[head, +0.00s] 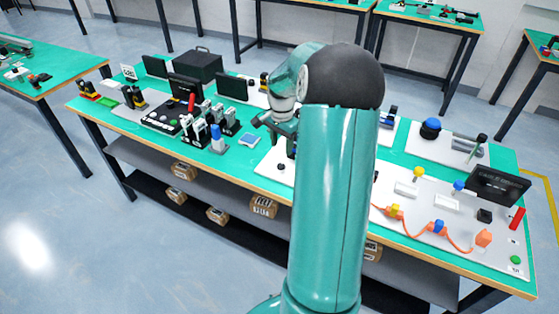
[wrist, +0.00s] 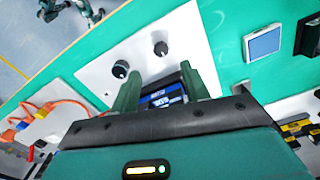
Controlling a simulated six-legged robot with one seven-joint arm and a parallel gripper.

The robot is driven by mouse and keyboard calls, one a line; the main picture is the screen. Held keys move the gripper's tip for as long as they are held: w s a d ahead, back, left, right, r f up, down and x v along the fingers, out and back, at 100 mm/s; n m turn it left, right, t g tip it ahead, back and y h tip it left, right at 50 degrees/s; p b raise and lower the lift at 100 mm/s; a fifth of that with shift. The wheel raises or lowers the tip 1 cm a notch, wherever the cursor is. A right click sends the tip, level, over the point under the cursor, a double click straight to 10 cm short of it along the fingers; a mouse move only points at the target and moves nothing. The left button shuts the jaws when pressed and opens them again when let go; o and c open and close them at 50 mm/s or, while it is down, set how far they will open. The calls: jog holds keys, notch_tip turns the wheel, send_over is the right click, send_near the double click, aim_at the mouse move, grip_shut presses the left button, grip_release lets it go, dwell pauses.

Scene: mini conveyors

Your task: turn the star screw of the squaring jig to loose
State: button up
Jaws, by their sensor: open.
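I cannot pick out the squaring jig or its star screw with certainty in either view. My gripper (head: 281,122) is over the middle of the long green table, partly hidden by my arm. In the wrist view its two fingers are apart, and the gripper (wrist: 160,72) is open with nothing held.
A blue-topped square pad (wrist: 263,44) lies on the green tabletop (wrist: 225,72). Orange cable (wrist: 50,108) runs over a board at the left of the wrist view.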

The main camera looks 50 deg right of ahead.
aim_at(281, 165)
notch_tip(281, 165, down, 8)
jog(key=shift+w+f, duration=0.1)
jog(key=c, duration=1)
